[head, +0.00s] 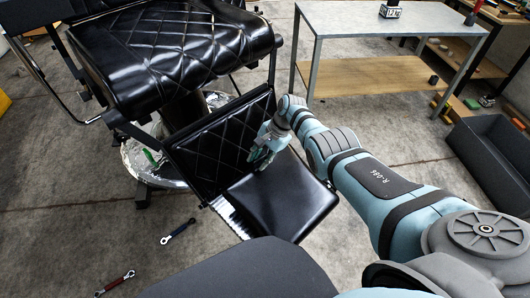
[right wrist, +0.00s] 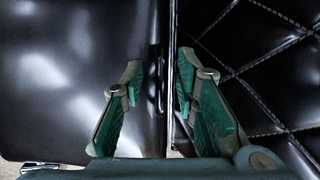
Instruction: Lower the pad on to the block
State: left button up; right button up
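The barber chair has a black quilted leg panel (head: 215,143) hanging tilted below its seat. A smooth black pad (head: 283,200) joins its lower edge and sticks out toward me. I cannot tell which of these the task calls the pad, and I see no clear block. My right gripper (head: 262,158) is at the right part of the quilted panel, above the smooth pad. In the right wrist view the right gripper's fingers (right wrist: 158,66) stand apart, with a dark narrow edge between them. The smooth surface (right wrist: 65,85) is left of it, the quilted one (right wrist: 265,65) right. My left gripper is out of view.
The quilted seat (head: 170,50) overhangs the panel, above a round metal base (head: 150,165). A wrench (head: 178,232) and a red-handled tool (head: 115,283) lie on the floor. A shelf table (head: 385,30) stands behind, and a dark bin (head: 490,150) at right.

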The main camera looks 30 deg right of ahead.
jog(key=v, duration=1.1)
jog(key=shift+s+d+r, duration=0.2)
jog(key=shift+d, duration=0.1)
jog(key=shift+f, duration=0.1)
